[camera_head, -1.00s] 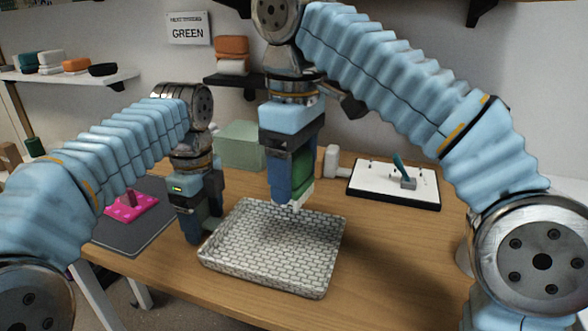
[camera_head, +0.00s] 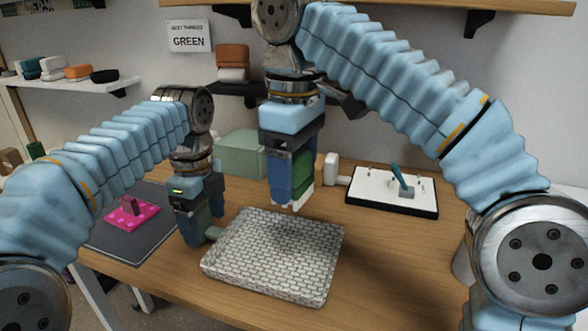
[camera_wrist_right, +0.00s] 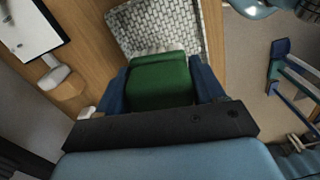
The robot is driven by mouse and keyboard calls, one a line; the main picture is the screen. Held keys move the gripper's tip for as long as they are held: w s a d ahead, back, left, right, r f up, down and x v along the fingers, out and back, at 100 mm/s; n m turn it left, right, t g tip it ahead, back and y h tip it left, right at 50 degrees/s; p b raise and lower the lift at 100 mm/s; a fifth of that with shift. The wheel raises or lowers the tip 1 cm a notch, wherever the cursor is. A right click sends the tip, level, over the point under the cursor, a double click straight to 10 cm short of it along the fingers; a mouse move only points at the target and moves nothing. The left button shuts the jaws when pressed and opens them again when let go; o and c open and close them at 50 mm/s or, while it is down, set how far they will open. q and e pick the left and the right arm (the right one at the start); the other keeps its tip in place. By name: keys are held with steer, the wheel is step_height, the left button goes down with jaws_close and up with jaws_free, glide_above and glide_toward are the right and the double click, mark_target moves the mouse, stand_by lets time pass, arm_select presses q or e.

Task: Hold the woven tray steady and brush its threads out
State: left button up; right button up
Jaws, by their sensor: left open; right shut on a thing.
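The woven tray (camera_head: 222,283), grey-white with a brick-like weave and raised rim, lies on the wooden table, and part of it also shows in the right wrist view (camera_wrist_right: 127,22). My left gripper (camera_head: 205,236) is open at the tray's left rim; I cannot tell whether it touches. My right gripper (camera_head: 291,190) is shut on a green brush (camera_head: 302,168) with pale bristles, held bristles down above the tray's back part. The brush fills the space between the fingers in the wrist view (camera_wrist_right: 160,80). Loose threads are too small to make out.
A dark mat (camera_head: 118,245) with a pink block piece (camera_head: 132,214) lies left. A pale green box (camera_head: 241,153) stands behind. A white board (camera_head: 385,190) with a teal-handled tool (camera_head: 402,178) lies back right. Table right of the tray is clear.

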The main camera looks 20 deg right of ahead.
arm_select(q)
steer(key=shift+f, duration=0.15)
steer(key=shift+f+b, duration=0.5)
steer(key=shift+f, duration=0.25)
arm_select(e)
steer(key=shift+f, duration=0.5)
arm_select(q)
steer(key=c, duration=1.4)
arm_select(e)
step_height(320, 180, down, 5)
steer(key=shift+f, duration=0.1)
